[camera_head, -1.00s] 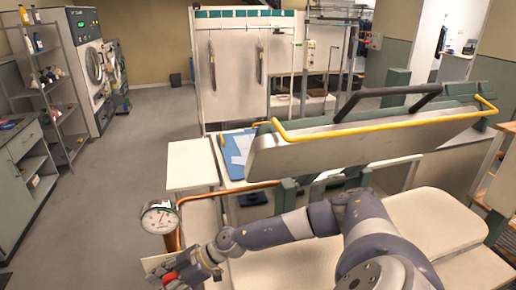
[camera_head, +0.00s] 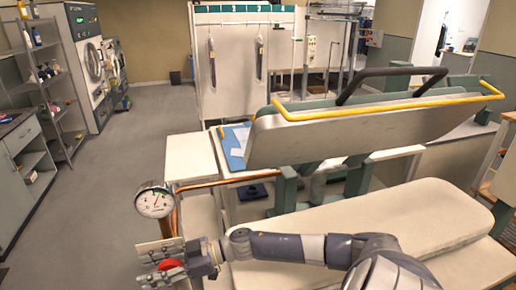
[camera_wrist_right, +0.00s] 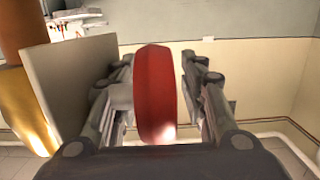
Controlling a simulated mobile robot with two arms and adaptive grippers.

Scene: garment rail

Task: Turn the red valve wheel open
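The red valve wheel (camera_head: 170,265) is at the lower left of the head view, below a round pressure gauge (camera_head: 154,202) on a copper pipe (camera_head: 205,184). It is partly hidden by my right gripper (camera_head: 176,258). In the right wrist view the wheel (camera_wrist_right: 155,95) shows edge-on between the fingers of my right gripper (camera_wrist_right: 160,92). The fingers are apart, one on each side of the rim. A gap shows on the right side; on the left the finger pad is close to the rim, and I cannot tell whether it touches. My left gripper is not in view.
A pressing machine with a raised plate (camera_head: 365,125), yellow rail and padded bed (camera_head: 370,225) stands on the right. A pale plate (camera_wrist_right: 75,85) and an orange pipe (camera_wrist_right: 22,70) are close to the left finger. Floor (camera_head: 110,175) on the left is clear.

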